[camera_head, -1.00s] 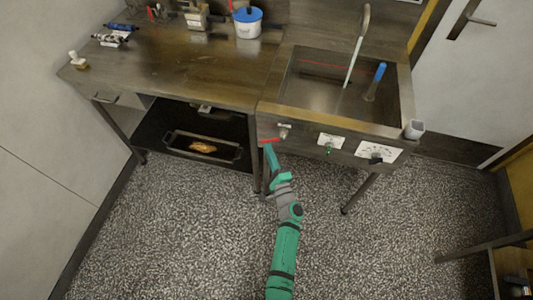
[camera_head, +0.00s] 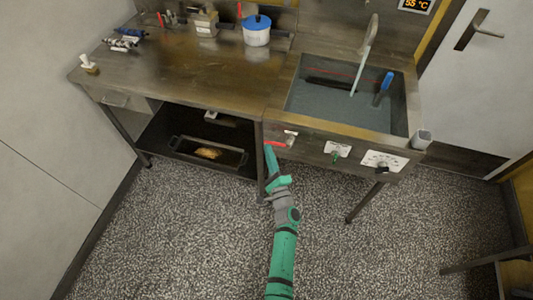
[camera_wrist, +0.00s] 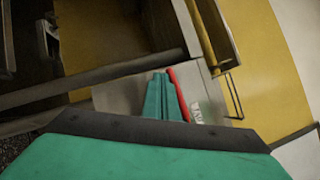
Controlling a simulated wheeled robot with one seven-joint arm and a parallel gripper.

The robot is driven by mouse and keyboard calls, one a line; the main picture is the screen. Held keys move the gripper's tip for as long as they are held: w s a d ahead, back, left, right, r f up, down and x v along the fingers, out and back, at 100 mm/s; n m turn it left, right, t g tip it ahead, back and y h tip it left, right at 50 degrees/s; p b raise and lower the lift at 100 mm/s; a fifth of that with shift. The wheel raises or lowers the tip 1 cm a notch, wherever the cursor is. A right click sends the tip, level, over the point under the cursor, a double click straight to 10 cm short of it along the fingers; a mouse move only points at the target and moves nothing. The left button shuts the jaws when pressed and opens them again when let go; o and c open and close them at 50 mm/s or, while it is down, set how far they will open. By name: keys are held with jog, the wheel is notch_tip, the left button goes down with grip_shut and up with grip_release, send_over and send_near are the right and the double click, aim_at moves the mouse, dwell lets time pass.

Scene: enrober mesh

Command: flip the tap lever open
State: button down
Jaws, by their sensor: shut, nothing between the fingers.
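The red tap lever (camera_head: 276,144) sticks out from the front panel of the sink unit, left of the white plates, beside a pale metal fitting (camera_head: 290,136). In the wrist view the red lever (camera_wrist: 179,94) runs along the right side of the fingers. My gripper (camera_head: 268,149) is shut and empty, with its tips right at the lever's left end; contact cannot be told. The closed green fingers also show in the wrist view (camera_wrist: 165,97). The spout (camera_head: 371,35) arches over the basin (camera_head: 340,107), with a pale streak below it.
A green knob (camera_head: 335,156) and a dark knob (camera_head: 382,168) sit further right on the panel. A table leg (camera_head: 260,160) stands close beside my gripper. A shelf with a tray (camera_head: 208,151) is at left. The speckled floor in front is clear.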

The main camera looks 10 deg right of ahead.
dwell(0.5)
jog(key=s+a+f, duration=0.4)
jog(key=s+f, duration=0.4)
jog(key=f, duration=0.1)
jog(key=shift+f, duration=0.2)
dwell(0.5)
